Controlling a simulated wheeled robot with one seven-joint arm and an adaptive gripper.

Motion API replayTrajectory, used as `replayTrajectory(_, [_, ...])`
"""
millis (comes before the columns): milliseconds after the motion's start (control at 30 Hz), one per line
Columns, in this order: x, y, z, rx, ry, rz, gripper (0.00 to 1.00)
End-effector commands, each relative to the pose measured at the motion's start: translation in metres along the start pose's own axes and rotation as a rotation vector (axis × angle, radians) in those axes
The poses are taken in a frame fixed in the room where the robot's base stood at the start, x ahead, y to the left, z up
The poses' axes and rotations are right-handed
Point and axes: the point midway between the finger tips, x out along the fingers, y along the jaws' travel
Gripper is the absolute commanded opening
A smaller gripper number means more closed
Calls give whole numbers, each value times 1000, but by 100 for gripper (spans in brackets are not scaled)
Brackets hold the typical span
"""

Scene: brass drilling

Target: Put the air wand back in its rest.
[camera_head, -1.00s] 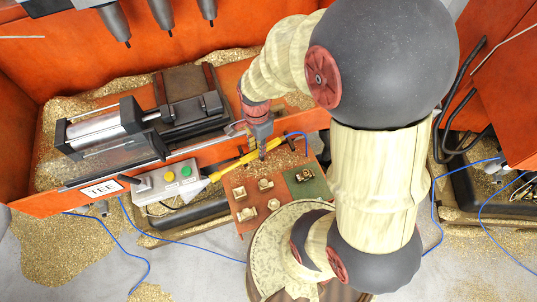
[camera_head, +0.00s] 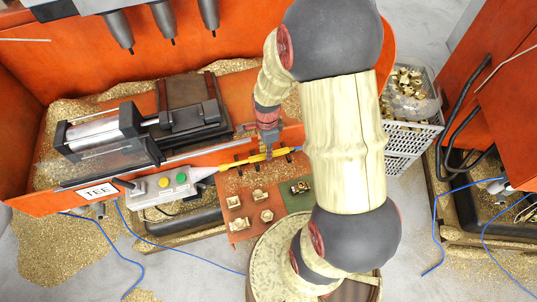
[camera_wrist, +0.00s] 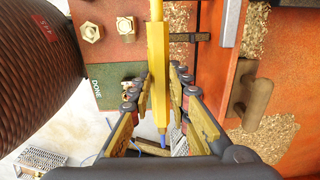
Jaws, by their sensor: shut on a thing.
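The air wand (camera_head: 250,160) is yellow with a blue hose at its right end. It lies nearly level along the front edge of the orange machine in the head view. My gripper (camera_head: 268,153) points down at it and is shut on its body. In the wrist view the wand (camera_wrist: 158,75) runs lengthwise between the fingers of my gripper (camera_wrist: 159,88), with its blue hose end towards me. A dark bracket (camera_wrist: 190,37), apparently part of the rest, sticks out from the orange wall beside the wand. I cannot tell whether the wand touches it.
A red and green board (camera_head: 240,223) with several brass fittings lies just in front of the wand. A grey button box (camera_head: 160,187) is to the left. A white crate (camera_head: 408,140) of fittings stands at the right. A clamp cylinder (camera_head: 100,130) is behind.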

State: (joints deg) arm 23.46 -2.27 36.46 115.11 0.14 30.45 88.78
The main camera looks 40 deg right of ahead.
Motion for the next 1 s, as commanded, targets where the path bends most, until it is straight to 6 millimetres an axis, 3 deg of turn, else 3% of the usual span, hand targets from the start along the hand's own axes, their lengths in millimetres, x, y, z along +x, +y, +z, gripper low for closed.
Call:
replayTrajectory(100, [23, -13, -8, 1, 0, 5, 0])
replayTrajectory(300, [39, -27, -14, 0, 0, 2, 0])
replayTrajectory(467, [46, -32, -16, 0, 0, 3, 0])
replayTrajectory(700, [76, -32, -17, -1, 0, 3, 0])
replayTrajectory(1000, [78, -33, -17, -1, 0, 1, 0])
